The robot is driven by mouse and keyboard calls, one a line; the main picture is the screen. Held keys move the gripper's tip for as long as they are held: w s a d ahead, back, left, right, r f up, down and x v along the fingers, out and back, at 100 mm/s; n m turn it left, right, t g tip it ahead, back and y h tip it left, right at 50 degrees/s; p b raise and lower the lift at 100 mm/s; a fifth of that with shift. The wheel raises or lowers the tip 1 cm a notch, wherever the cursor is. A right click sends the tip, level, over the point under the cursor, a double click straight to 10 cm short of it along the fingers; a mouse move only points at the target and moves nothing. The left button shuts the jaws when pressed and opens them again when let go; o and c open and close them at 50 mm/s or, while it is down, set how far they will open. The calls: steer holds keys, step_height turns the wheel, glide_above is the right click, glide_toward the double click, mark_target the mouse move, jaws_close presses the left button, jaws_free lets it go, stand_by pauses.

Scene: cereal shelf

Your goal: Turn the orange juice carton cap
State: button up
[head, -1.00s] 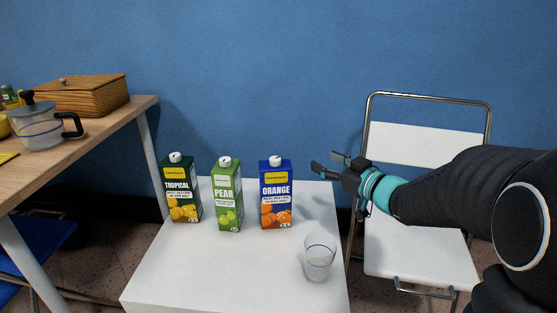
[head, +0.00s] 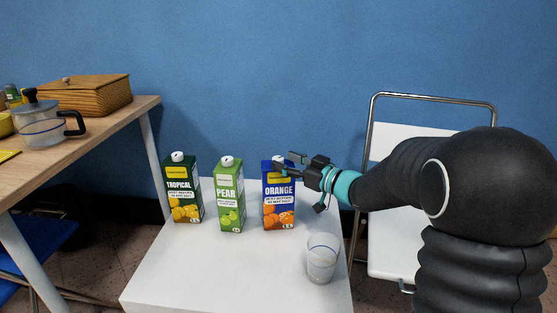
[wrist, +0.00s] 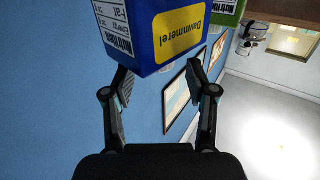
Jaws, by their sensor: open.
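The orange juice carton (head: 278,200) is blue with a yellow label and stands upright on the white table, rightmost of the cartons. Its cap is mostly hidden behind my fingers in the head view. My gripper (head: 288,161) reaches in from the right at the height of the carton's top. Its fingers are apart and hold nothing. In the wrist view, which is upside down, the carton's top (wrist: 152,35) fills the upper middle, just beyond my spread gripper fingers (wrist: 160,72). I cannot make out the cap there.
The pear carton (head: 229,198) and tropical carton (head: 184,192) stand to the left. A clear glass (head: 322,260) stands on the white table (head: 200,270) in front of the orange carton. A white folding chair (head: 395,255) stands at the right. A wooden table (head: 100,135) is at the left.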

mark_target(282, 160)
steer(key=shift+x, duration=1.7)
jaws_close()
